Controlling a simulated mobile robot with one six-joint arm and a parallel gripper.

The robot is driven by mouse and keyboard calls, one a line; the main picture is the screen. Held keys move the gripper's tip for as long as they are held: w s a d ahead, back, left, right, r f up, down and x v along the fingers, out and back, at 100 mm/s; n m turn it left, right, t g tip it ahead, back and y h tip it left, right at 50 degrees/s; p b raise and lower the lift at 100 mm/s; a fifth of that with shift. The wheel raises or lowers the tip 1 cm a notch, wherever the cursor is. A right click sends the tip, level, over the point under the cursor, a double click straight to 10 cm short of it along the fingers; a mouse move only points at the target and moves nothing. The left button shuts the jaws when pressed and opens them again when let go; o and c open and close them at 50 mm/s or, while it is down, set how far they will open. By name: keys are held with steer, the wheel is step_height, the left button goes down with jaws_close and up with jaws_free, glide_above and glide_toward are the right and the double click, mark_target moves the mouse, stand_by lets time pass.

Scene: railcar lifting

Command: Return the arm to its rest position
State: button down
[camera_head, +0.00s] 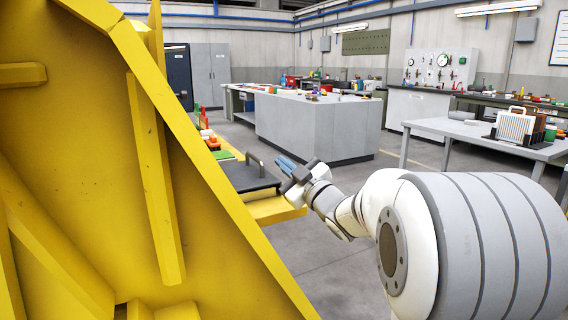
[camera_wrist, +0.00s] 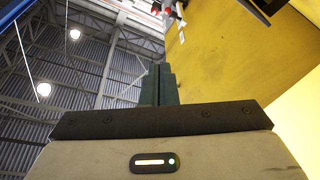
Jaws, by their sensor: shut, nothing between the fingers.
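My gripper (camera_head: 286,165) is at the end of my arm in the head view, in the middle of the picture, just right of a big yellow steel structure (camera_head: 110,150). Its fingers point up and left. In the wrist view the two dark fingers of my gripper (camera_wrist: 158,84) lie together, shut, with nothing between them. The ceiling lies behind the fingers on the left and a yellow surface (camera_wrist: 225,60) on the right.
A yellow ledge (camera_head: 277,209) beside my gripper carries a dark plate with a handle (camera_head: 255,162). A grey workbench (camera_head: 325,128) stands beyond. A table (camera_head: 475,131) with a rack stands at right. Grey floor (camera_head: 340,275) between them is clear.

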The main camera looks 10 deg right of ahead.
steer(key=s+d+r+m+g+h+p, duration=0.4)
steer(key=s+m+h+p, duration=0.5)
steer(key=p, duration=0.7)
steer(key=s+a+r+m+g+p, duration=0.1)
steer(key=s+a+g+p, duration=0.2)
steer(key=s+g+p, duration=0.3)
steer(key=s+a+r+m+g+p, duration=0.1)
steer(key=s+a+g+p, duration=0.2)
steer(key=s, duration=1.4)
steer(key=g+p, duration=0.3)
steer(key=p, duration=0.1)
steer(key=shift+a+m+g, duration=0.3)
steer(key=shift+m, duration=0.1)
